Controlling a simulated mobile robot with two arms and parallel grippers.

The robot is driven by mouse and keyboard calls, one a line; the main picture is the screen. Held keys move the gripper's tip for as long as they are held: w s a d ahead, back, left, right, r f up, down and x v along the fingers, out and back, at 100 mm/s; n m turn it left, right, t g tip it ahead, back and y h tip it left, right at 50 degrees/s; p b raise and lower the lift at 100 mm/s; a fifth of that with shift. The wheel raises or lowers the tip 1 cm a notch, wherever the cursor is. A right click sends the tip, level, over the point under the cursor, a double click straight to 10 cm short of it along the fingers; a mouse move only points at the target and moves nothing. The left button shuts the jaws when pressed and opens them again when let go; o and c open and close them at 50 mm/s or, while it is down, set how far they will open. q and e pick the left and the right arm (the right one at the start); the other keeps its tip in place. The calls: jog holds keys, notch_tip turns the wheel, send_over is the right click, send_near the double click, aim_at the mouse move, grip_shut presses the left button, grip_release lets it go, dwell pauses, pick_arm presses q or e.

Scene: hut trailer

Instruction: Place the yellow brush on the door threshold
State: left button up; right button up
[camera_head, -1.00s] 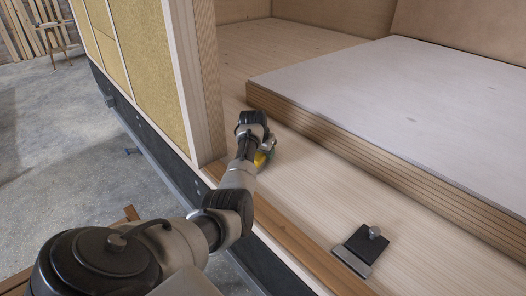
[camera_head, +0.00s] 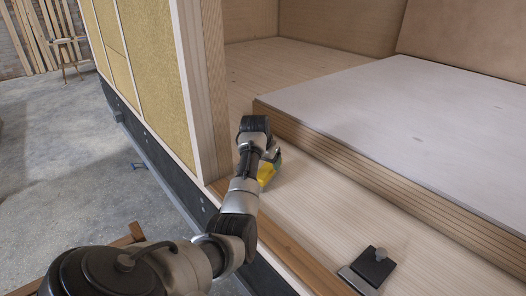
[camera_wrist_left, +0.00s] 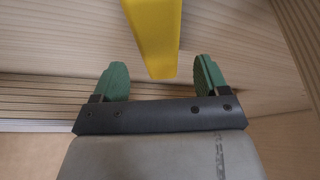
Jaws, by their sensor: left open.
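The yellow brush (camera_head: 265,174) lies on the pale wooden floor just inside the doorway, partly hidden behind my left gripper (camera_head: 271,158). In the left wrist view, a yellow bar of the brush (camera_wrist_left: 154,32) reaches in from the top, its end between the two green fingers of my left gripper (camera_wrist_left: 160,63). The fingers are open, with a gap on both sides of it. The door threshold (camera_head: 300,257) is the brown wooden strip along the floor's outer edge, in front of the brush. My right gripper is not in view.
A stack of boards (camera_head: 400,110) lies on the floor behind the brush. A door post (camera_head: 207,90) stands to the left of my gripper. A black tool with a grey knob (camera_head: 374,267) lies near the threshold at lower right. Bare floor separates it from the brush.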

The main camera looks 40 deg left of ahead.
pick_arm(q)
jog(key=v, duration=0.6)
dwell(0.5)
